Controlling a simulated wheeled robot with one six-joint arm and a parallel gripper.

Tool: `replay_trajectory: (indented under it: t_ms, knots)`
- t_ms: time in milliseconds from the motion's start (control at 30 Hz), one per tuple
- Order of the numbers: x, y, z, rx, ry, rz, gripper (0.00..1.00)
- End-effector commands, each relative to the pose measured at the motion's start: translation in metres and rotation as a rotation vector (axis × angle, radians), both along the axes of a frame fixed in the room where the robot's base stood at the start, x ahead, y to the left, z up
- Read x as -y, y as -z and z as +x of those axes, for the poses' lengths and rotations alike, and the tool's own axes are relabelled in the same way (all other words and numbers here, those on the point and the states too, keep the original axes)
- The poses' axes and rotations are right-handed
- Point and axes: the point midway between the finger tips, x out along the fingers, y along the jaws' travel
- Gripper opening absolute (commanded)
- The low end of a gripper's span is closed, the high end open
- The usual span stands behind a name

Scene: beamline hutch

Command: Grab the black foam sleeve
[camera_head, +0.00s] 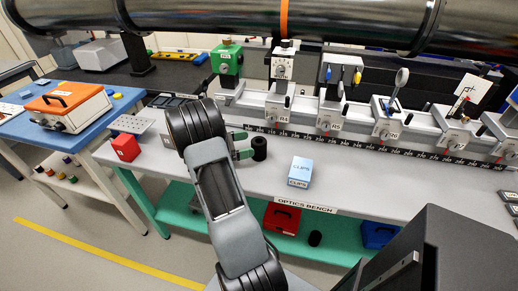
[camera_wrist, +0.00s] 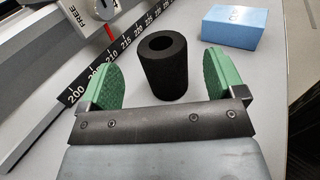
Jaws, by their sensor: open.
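The black foam sleeve (camera_head: 259,149) is a short hollow cylinder standing upright on the optics bench (camera_head: 226,179), in front of the ruler rail. In the wrist view the sleeve (camera_wrist: 162,72) stands just beyond my gripper, with its open top showing. My gripper (camera_head: 241,145) has green finger pads and is open. In the wrist view my gripper (camera_wrist: 160,75) has one pad left of the sleeve and one right of it, with gaps on both sides. Nothing is held.
A blue CLIPS box (camera_head: 300,171) sits right of the sleeve; a red box (camera_head: 126,147) is at left. The ruler rail (camera_head: 350,143) with its mounts runs behind. A large pipe (camera_head: 200,15) crosses overhead. Another dark cylinder (camera_head: 315,238) stands on the green lower shelf.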

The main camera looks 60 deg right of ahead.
Motion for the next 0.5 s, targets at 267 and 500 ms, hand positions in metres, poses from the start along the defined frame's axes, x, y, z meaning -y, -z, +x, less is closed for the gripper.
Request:
replay_trajectory:
  t_ms: [267, 500]
  knots:
    - [0.026, -0.001, -0.026, 0.001, 0.003, 0.001, 0.89]
    - [0.033, 0.0, -0.033, 0.001, 0.001, 0.0, 0.89]
